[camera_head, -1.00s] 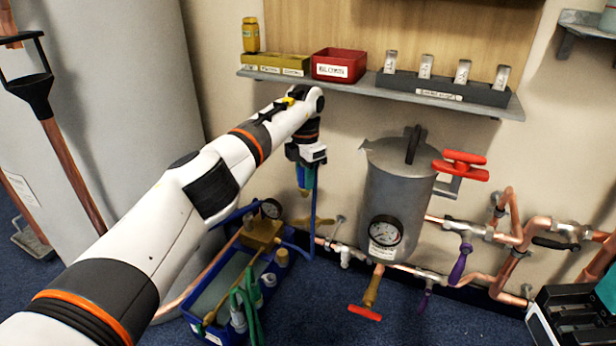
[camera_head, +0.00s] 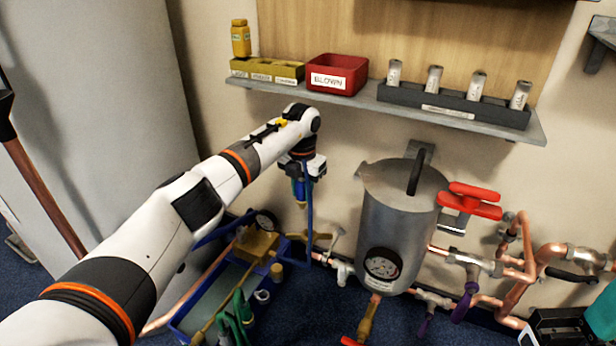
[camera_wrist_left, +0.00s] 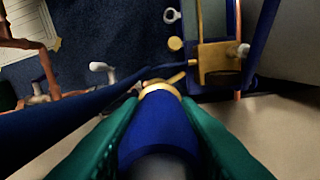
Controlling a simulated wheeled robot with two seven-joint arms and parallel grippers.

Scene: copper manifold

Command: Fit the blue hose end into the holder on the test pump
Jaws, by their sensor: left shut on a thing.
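My left gripper (camera_head: 300,180) is shut on the blue hose end (camera_head: 299,190), which points downward with its brass tip low. In the left wrist view, the green fingers (camera_wrist_left: 158,125) press on both sides of the blue hose end (camera_wrist_left: 156,140), and its brass ring (camera_wrist_left: 158,88) shows beyond them. The test pump (camera_head: 257,243) is a brass block with a gauge on a blue tray, below and left of the hose end. The hose end appears above and apart from it. I cannot make out the holder clearly.
The blue hose (camera_head: 310,215) hangs beside the gripper. A grey tank (camera_head: 395,225) with a gauge stands to the right, with copper pipes (camera_head: 515,262) beyond. A shelf (camera_head: 380,100) with a red bin (camera_head: 337,74) is above the gripper. Green items (camera_head: 238,312) are near the tray.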

